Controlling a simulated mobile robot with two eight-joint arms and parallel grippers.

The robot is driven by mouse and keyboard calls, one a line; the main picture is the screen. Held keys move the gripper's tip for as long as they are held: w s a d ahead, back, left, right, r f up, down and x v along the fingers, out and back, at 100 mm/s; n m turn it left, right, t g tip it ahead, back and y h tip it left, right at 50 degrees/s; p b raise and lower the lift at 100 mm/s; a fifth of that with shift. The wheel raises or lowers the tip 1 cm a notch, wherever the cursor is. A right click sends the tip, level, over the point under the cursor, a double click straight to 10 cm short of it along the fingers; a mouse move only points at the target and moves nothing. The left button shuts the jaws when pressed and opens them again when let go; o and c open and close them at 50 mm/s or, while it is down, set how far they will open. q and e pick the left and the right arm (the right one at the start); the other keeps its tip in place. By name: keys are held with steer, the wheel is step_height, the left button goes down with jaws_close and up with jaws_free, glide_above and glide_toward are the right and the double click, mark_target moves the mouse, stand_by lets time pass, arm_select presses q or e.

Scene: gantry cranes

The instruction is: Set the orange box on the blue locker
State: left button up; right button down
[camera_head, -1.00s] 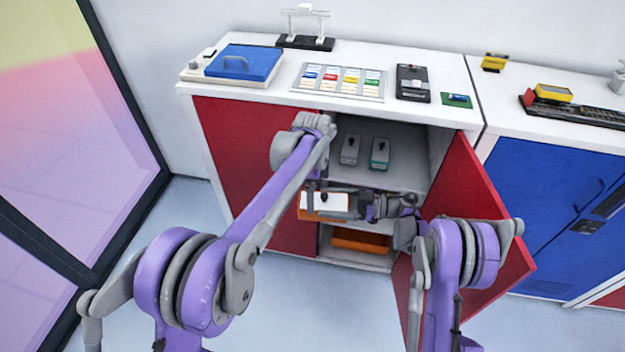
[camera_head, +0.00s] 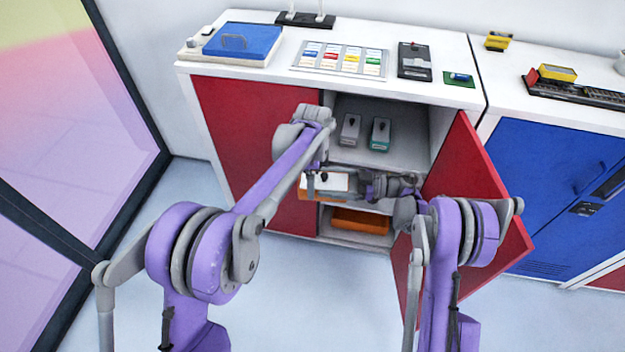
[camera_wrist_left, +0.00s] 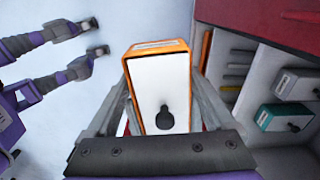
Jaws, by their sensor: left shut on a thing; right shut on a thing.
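The orange box (camera_head: 310,194) has a white face with a black knob. It is held above the floor in front of the open red-doored cabinet. In the left wrist view the box (camera_wrist_left: 158,85) sits between the fingers of my left gripper (camera_wrist_left: 162,105), which is shut on it.
The open red door (camera_head: 480,185) stands between the cabinet and the blue locker, close to my right arm. Inside the cabinet are a grey box (camera_head: 350,128), a teal box (camera_head: 380,133) and an orange item (camera_head: 360,220) below. A yellow block (camera_head: 557,72) and dark track (camera_head: 585,92) lie on the locker top.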

arm_select(q)
steer(key=c, duration=0.5)
jaws_close()
arm_select(e)
jaws_free()
